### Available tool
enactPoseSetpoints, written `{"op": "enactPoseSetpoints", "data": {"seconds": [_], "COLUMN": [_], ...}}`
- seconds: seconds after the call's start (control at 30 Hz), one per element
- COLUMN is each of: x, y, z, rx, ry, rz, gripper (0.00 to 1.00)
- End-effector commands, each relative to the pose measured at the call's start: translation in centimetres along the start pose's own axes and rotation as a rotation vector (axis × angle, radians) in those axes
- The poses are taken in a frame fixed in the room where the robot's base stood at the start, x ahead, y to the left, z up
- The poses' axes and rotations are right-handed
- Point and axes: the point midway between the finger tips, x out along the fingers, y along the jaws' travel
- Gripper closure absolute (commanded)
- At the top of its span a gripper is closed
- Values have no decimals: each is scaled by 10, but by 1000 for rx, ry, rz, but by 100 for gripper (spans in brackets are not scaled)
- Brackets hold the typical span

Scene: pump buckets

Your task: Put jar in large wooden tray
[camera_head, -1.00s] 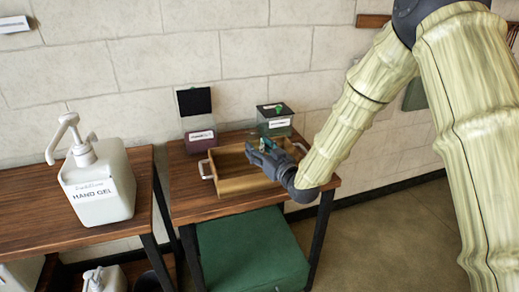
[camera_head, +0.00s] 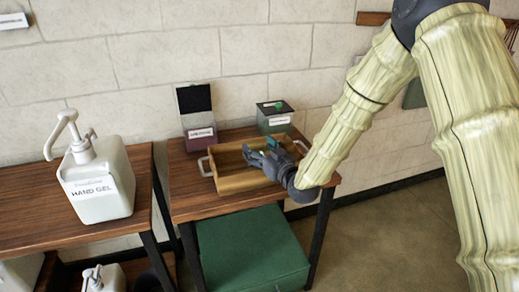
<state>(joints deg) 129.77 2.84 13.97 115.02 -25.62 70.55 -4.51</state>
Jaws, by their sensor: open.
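The large wooden tray (camera_head: 232,184) sits on the right-hand wooden table, with a pale metal handle at each end. My gripper (camera_head: 250,154) is open over the tray, its dark fingers pointing left. A small teal piece (camera_head: 272,143) shows at the top of the gripper; I cannot tell whether it is part of the gripper or a separate thing. I cannot make out a jar for sure. The gripper and wrist hide the tray's right part and some of its inside.
Behind the tray stand a maroon box (camera_head: 202,138) with a raised black lid and a dark green box (camera_head: 275,121). A white hand gel pump bottle (camera_head: 98,190) stands on the left table (camera_head: 40,207). A green block (camera_head: 250,250) is under the tray's table.

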Motion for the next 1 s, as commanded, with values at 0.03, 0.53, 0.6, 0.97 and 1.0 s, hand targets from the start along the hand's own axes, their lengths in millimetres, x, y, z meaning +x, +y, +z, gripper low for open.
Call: {"op": "enactPoseSetpoints", "data": {"seconds": [0.03, 0.53, 0.6, 0.97, 1.0], "x": [-1, -48, -61, -112, -115], "y": [-1, 0, 0, 0, 0], "z": [2, -10, -10, -11, -11], "rx": [2, 2, 2, 1, 1], "ry": [-4, -4, -3, -3, -3], "rz": [0, 0, 1, 1, 0], "gripper": [29, 29, 29, 29, 29]}}
